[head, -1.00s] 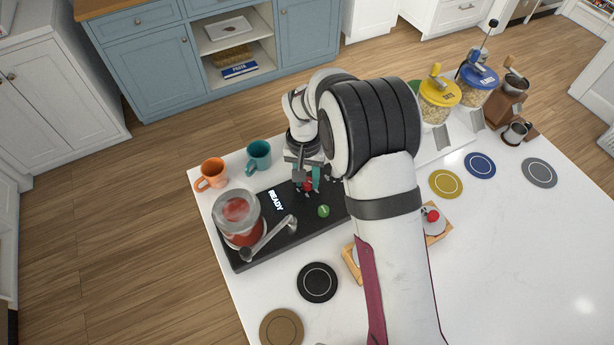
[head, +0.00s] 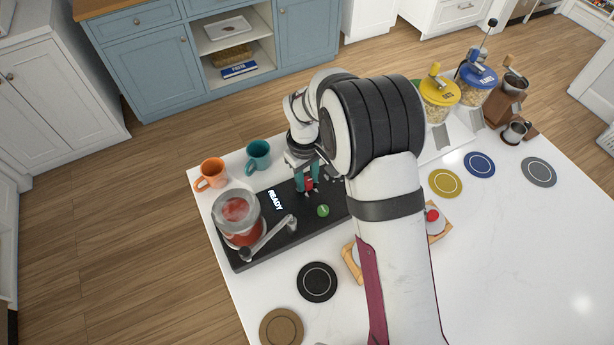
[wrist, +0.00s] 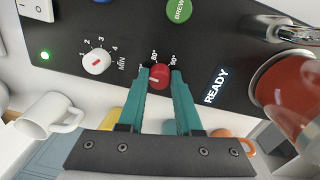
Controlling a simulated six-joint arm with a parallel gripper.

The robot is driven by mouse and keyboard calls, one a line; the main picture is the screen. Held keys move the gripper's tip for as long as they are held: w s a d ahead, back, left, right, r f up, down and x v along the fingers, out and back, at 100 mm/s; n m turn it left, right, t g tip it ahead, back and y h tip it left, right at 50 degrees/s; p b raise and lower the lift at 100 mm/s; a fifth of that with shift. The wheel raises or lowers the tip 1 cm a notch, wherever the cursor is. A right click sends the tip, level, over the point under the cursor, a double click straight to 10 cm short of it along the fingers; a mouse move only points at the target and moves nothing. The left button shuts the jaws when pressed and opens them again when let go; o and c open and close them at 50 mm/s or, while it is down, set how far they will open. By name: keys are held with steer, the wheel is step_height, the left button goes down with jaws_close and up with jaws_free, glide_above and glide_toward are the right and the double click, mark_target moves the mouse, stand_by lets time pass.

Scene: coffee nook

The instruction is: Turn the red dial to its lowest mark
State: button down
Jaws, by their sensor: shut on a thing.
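The red dial (wrist: 159,76) sits on the black panel (wrist: 220,40), with a pale pointer line on its face. Marks reading like "80°" and "90°" show beside it in the wrist view; a further mark is partly covered by a finger. My gripper (wrist: 160,82) has its two teal fingers closed on the dial's sides. In the head view my gripper (head: 308,184) reaches down to the panel, and the red dial (head: 308,185) shows only as a small red patch between the fingers.
A white dial (wrist: 96,61) marked "MIN" and a green "BREW" button (wrist: 179,9) are close by. A glass jar of red liquid (head: 240,218) stands at the panel's left. Orange (head: 212,174) and teal mugs (head: 258,155) stand behind. The counter's front right is clear.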

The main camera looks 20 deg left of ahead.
mark_target(306, 183)
steer(key=shift+n, duration=0.7)
steer(key=c, duration=0.6)
jaws_free()
steer(key=r, duration=1.5)
steer(key=shift+s+a+r, duration=0.1)
steer(key=shift+s+r, duration=0.15)
steer(key=shift+r, duration=0.15)
